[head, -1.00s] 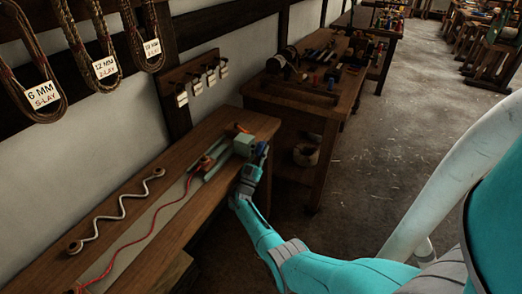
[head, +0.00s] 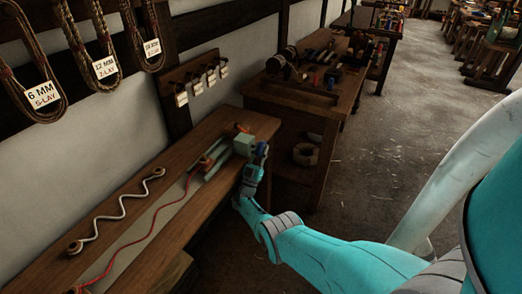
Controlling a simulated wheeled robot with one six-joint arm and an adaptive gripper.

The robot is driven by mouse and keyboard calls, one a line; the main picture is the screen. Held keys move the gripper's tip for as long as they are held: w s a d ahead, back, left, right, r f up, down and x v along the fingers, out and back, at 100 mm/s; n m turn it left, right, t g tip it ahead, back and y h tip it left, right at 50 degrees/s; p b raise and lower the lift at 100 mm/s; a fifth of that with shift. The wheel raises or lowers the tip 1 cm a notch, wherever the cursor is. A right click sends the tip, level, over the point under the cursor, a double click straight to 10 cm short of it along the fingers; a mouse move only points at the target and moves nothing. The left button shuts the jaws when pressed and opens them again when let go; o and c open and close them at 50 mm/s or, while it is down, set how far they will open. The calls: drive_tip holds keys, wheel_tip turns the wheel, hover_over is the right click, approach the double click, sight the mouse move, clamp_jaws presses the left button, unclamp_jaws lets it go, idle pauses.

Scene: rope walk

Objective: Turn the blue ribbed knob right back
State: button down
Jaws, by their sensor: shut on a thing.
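A pale green box (head: 244,144) sits at the far right end of the near wooden bench. The blue knob (head: 262,149) is on the right side of this box, small and mostly covered, so its ribs cannot be made out. My gripper (head: 259,158) is at the box's right side, shut on the knob. My teal arm reaches to it from the lower right. The fingertips are too small to see clearly.
The near bench (head: 150,176) carries a red cord (head: 150,217) and a wavy pale rod (head: 122,207). A second bench (head: 290,100) with tools stands behind. Rope coils hang on the left wall.

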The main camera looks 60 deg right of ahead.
drive_tip(key=c, duration=1.2)
unclamp_jaws()
drive_tip(key=shift+c, duration=0.2)
drive_tip(key=shift+a+f, duration=0.45)
drive_tip(key=shift+a, duration=0.05)
drive_tip(key=s+a, duration=0.1)
drive_tip(key=a, duration=1)
drive_tip(key=shift+a+g, duration=0.3)
drive_tip(key=shift+a, duration=0.05)
